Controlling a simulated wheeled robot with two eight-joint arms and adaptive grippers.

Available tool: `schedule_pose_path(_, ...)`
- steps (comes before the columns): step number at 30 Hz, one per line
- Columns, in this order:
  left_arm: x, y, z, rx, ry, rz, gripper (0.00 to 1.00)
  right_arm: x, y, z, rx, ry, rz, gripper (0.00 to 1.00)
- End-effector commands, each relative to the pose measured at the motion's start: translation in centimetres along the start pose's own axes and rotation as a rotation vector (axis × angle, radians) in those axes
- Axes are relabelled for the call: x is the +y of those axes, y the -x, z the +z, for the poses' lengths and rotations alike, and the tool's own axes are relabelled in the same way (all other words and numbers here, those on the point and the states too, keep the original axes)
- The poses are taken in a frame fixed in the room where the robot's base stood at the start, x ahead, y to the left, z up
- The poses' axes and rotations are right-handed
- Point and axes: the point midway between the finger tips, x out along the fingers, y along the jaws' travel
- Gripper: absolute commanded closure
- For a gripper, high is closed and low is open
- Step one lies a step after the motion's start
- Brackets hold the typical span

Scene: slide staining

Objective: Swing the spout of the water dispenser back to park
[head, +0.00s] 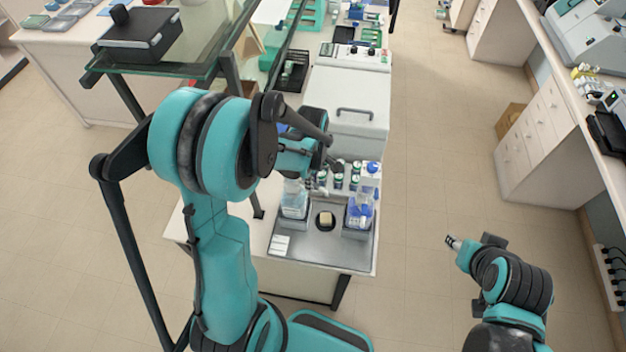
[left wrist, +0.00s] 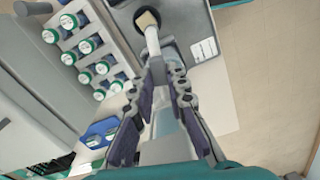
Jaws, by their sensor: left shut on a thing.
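The water dispenser (head: 294,205), a clear bottle with pale blue liquid, stands at the left of the grey tray (head: 325,250). My left gripper (head: 322,181) is just above it, and the arm hides part of its top. In the left wrist view, the fingers of my left gripper (left wrist: 166,75) are closed around the pale spout (left wrist: 152,42). The spout reaches out past the fingertips towards a dark round opening with a tan block (left wrist: 147,19). The right arm is low at the right of the head view; its gripper (head: 453,242) is too small to read.
A second blue-labelled bottle (head: 360,210) stands at the tray's right. Several green-and-white capped vials (left wrist: 85,47) sit in a rack behind, beside a white lidded machine (head: 345,110). A glass shelf (head: 190,60) overhangs the left.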

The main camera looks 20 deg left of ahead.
Motion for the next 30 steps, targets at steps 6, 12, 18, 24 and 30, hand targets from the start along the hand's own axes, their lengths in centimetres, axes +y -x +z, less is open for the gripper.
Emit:
schedule_pose_path(6,-1.4,-0.3,-0.2,0.000,-0.204,0.000,1.00,0.0,-1.5,1.1,0.000,0.000,0.000,0.60)
schedule_pose_path(12,-2.6,-0.2,-0.5,0.000,-0.394,0.000,1.00,0.0,-2.4,1.7,0.000,0.000,0.000,0.60)
schedule_pose_path(18,-3.7,-0.2,-1.1,0.000,-0.583,0.000,1.00,0.0,-3.2,2.3,0.000,0.000,0.000,0.60)
schedule_pose_path(24,-4.6,-0.1,-1.9,0.000,-0.773,0.000,1.00,0.0,-3.8,2.7,0.000,0.000,0.000,0.60)
schedule_pose_path(30,-5.4,-0.1,-2.8,0.000,-0.956,0.000,1.00,0.0,-4.4,3.1,0.000,0.000,0.000,0.60)
